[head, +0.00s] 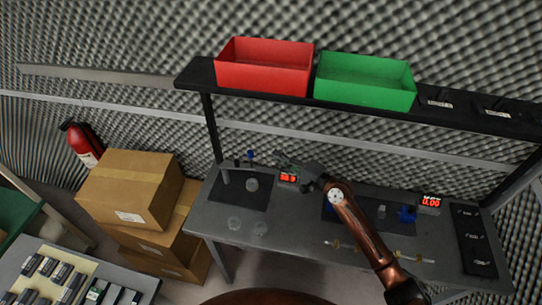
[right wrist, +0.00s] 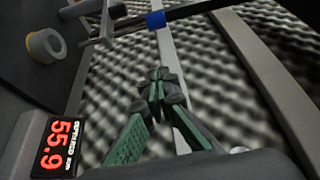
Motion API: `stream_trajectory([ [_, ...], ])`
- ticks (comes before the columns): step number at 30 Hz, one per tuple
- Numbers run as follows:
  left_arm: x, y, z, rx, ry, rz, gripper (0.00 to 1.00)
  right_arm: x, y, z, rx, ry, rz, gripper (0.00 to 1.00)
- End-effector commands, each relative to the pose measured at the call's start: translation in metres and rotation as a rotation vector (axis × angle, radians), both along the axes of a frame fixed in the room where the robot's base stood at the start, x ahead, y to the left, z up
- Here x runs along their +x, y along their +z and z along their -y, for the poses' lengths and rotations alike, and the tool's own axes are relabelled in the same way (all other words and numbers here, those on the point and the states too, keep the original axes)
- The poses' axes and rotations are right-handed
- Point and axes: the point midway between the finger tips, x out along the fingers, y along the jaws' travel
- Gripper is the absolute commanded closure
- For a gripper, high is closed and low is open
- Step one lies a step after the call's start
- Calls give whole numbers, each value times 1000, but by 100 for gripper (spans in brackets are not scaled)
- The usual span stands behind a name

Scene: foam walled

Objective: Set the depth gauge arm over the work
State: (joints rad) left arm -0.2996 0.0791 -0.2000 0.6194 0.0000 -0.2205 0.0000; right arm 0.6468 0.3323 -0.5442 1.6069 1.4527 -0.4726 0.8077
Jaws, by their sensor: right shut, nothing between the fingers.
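The depth gauge arm (head: 238,164) is a thin dark bar with a blue piece (head: 251,155), on a dark mat at the left of the bench. The bar and its blue collar (right wrist: 155,20) cross the top of the right wrist view. A grey round work piece (head: 252,184) sits on the mat near the bar; it shows as a ring (right wrist: 45,46) in the wrist view. I cannot tell whether the bar is directly over it. My right gripper (head: 284,158) is shut and empty, right of the gauge arm and apart from it; its green-padded fingers (right wrist: 158,82) meet. My left gripper is not in view.
Red (head: 263,82) and green (head: 365,95) bins stand on the shelf above. Two clear round dishes (head: 234,224) lie in front of the mat. A second display (head: 430,202) reads 0.00 at right. Foam wall is behind.

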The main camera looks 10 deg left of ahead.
Motion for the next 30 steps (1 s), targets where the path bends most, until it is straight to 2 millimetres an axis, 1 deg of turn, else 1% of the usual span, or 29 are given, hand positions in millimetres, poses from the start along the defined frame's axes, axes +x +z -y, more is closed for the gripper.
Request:
stream_trajectory([
  [6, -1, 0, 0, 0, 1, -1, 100, 21, 1, -30, 0, -11, 0, 100],
  [12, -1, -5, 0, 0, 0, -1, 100, 37, 0, -63, 0, -9, 1, 100],
  [14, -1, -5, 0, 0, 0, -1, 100, 40, 0, -71, -1, -10, 0, 100],
  [15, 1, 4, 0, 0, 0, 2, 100, 31, 2, -69, -3, -11, -1, 100],
  [21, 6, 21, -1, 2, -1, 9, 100, 9, 4, -73, 0, -9, 1, 100],
  [25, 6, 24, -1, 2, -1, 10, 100, 2, 2, -75, 0, -8, 1, 100],
  [30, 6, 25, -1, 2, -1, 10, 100, -1, 1, -75, 0, -7, 0, 100],
])
